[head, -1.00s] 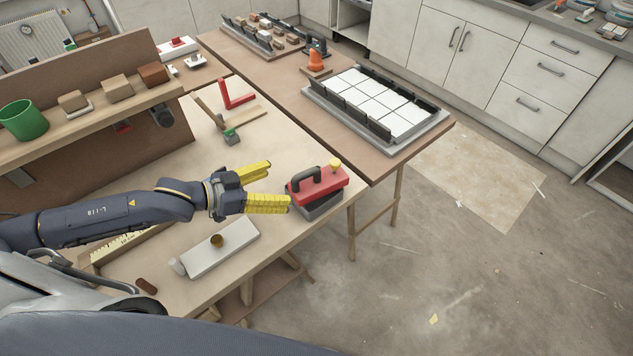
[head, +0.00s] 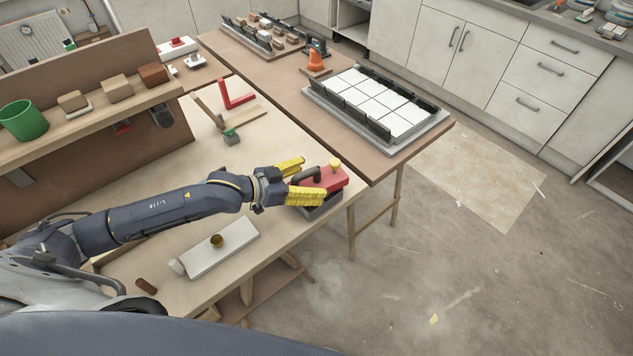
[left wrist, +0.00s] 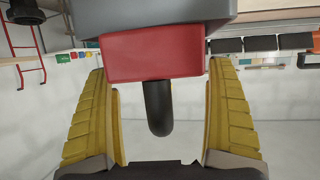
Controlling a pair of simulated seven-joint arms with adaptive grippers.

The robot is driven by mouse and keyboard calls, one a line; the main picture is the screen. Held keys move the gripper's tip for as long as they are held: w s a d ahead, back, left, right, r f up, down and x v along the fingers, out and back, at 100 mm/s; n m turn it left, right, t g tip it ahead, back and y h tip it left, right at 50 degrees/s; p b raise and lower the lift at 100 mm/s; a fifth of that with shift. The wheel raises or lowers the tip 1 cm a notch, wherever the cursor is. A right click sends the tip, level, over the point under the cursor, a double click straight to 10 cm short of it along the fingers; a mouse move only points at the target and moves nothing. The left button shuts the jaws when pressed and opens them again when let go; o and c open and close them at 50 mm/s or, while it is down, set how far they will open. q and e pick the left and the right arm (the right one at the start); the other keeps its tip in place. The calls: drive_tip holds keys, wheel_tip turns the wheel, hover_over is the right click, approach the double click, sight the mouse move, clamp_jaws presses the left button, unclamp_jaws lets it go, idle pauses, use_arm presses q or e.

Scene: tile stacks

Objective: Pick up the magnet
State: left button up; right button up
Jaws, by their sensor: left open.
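The magnet is a red block (head: 331,179) with a black handle, a yellow knob on top and a grey base, near the right edge of the wooden workbench. My left gripper (head: 301,181) has yellow fingers, open on either side of the magnet's handle. In the left wrist view, the black handle (left wrist: 158,107) points between the two spread yellow fingers (left wrist: 160,115), apart from both. The red body and grey base lie beyond it. In the head view the near finger hides part of the magnet. My right gripper is not in view.
A white board with a brown knob (head: 222,248) lies on the bench in front of the arm. A shelf (head: 90,128) with a green cup (head: 22,120) stands at left.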

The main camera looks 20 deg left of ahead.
use_arm(q)
drive_tip(key=shift+x, duration=1.2)
drive_tip(key=shift+c, duration=0.6)
drive_tip(key=c, duration=1.5)
drive_tip(key=shift+r, duration=0.15)
drive_tip(key=shift+c, duration=0.3)
drive_tip(key=shift+r, duration=0.1)
